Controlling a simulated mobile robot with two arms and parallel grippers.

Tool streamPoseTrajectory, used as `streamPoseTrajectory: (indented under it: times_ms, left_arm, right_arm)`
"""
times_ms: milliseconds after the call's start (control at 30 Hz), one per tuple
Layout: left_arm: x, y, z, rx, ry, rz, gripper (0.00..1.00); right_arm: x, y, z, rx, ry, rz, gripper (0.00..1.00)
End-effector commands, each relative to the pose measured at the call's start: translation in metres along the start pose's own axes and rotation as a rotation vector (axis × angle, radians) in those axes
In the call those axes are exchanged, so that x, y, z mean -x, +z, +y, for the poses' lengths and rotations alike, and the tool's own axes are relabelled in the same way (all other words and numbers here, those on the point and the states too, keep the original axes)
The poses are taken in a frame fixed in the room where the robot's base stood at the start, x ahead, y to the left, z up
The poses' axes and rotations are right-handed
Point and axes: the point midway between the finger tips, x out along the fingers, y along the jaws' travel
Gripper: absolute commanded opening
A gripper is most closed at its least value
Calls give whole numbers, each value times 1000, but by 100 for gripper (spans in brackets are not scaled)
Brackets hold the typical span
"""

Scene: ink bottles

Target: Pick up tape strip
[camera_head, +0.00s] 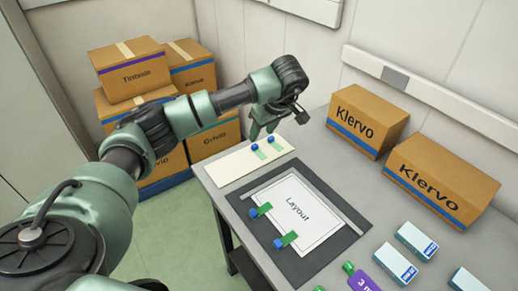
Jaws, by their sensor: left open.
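Two green tape strips with blue ends lie side by side on a cream board at the far left of the table: one tape strip (261,154) on the left and one tape strip (277,146) on the right. Two more green-and-blue pieces, an upper one (264,209) and a lower one (288,239), sit at the left edge of the white Layout sheet (305,210). My left gripper (263,131) is open, pointing down just above and behind the strips on the board. It appears empty. My right gripper is out of view.
The cream board (228,167) is beside a dark mat (325,255) under the sheet. Two Klervo boxes (367,120) (440,180) stand along the back. Small white-blue boxes (415,240) and a purple bottle (360,280) are at front right. Stacked cartons (128,72) stand on the floor.

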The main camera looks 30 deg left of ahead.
Motion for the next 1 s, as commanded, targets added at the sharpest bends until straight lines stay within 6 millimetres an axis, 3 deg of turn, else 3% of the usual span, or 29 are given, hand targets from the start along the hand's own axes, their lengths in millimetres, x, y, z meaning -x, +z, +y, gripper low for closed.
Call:
streamPoseTrajectory:
  times_ms: [500,800,933,967,1000]
  left_arm:
    - [-66,5,-2,-1,0,-6,45]
    - [-72,5,-2,-1,3,-5,45]
    - [-72,5,-2,-1,3,-5,9]
    - [-72,5,-2,-1,3,-5,3]
    - [-72,5,-2,-1,3,-5,3]
  right_arm:
    - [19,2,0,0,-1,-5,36]
    - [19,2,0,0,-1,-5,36]
    - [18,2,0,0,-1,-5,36]
    - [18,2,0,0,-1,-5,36]
    - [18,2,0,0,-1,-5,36]
